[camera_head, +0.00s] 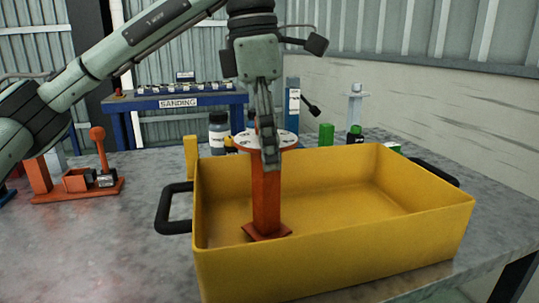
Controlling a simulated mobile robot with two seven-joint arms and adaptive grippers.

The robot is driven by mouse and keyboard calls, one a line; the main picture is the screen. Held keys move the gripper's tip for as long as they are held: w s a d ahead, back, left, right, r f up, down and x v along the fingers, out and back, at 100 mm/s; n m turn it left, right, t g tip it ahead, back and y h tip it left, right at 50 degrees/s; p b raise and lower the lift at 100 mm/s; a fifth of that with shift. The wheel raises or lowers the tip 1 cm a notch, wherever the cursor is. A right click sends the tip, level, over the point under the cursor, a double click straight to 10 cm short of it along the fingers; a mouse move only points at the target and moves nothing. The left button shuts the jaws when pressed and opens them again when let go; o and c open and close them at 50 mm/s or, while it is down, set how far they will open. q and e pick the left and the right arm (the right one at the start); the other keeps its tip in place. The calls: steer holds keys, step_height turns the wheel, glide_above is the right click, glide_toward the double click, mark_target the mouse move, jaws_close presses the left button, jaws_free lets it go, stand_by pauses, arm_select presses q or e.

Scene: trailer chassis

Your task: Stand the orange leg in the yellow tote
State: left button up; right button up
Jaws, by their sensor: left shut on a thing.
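The orange leg (266,200) is upright inside the yellow tote (340,255), in its left part. Its square orange foot is low in the tote; I cannot tell whether it touches the floor. A round white plate with dark marks tops the leg. My left gripper (269,150) comes down from above and is shut on the orange leg near its top, hiding part of the plate. The tote stands on the grey table with black handles at its left and right. My right gripper is not in view.
An orange fixture (80,185) stands on the table at the left. A dark bottle (218,132), a green cylinder (326,134) and other small items stand behind the tote. A blue bench marked SANDING (178,103) is farther back. The grey table (110,250) is clear at front left.

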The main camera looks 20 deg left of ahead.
arm_select(q)
steer(key=shift+f, duration=0.6)
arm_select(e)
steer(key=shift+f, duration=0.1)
arm_select(q)
steer(key=o, duration=1.9)
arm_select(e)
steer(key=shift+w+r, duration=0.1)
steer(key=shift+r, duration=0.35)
